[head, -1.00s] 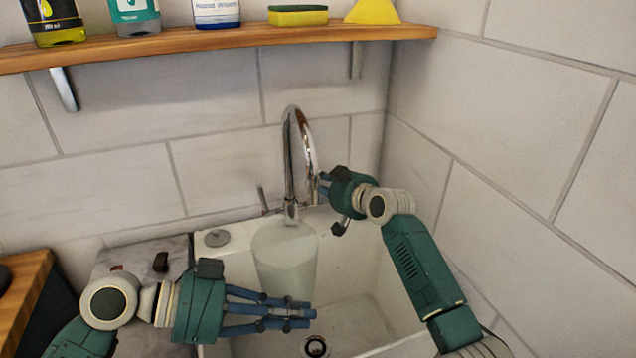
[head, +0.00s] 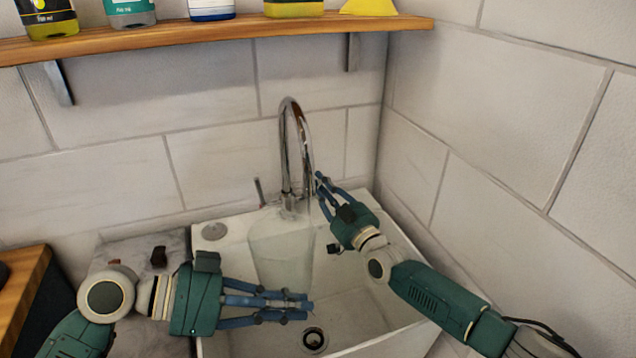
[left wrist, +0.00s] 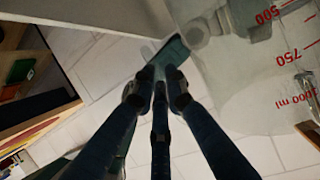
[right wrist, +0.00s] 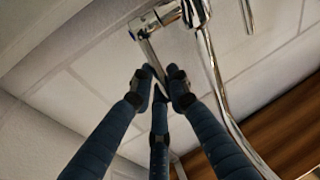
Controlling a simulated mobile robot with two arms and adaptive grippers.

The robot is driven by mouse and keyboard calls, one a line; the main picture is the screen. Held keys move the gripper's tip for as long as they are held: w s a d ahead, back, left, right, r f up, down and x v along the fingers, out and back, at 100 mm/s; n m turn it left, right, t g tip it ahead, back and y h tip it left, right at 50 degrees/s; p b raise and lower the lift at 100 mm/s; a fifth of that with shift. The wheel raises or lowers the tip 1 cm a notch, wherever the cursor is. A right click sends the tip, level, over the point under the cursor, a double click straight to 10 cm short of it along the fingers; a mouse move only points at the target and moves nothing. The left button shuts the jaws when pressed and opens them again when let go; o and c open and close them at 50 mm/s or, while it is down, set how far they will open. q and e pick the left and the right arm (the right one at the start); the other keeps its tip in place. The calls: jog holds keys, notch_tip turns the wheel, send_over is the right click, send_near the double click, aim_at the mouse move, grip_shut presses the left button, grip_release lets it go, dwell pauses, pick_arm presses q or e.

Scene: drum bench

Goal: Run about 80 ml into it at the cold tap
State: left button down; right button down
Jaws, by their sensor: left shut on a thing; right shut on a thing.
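The clear measuring jug (head: 280,250) stands below the spout of the chrome tap (head: 286,150), over the white sink. Its red marks for 500, 750 and 1000 ml show in the left wrist view (left wrist: 245,85); I cannot make out a water level. I cannot tell whether water runs.
The white sink (head: 365,310) has a drain (head: 314,340) at its bottom. A second lever (head: 260,192) is left of the tap. A wooden shelf (head: 220,36) with bottles and sponges runs above. The tiled right wall (head: 500,150) is near my right arm.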

jog(key=shift+s+d+t, duration=0.1)
jog(key=shift+s+t, duration=0.1)
jog(key=shift+t, duration=0.2)
dwell(0.4)
jog(key=c, duration=1.7)
grip_release()
jog(key=shift+f, duration=0.1)
jog(key=shift+o, duration=0.2)
notch_tip(320, 180, up, 10)
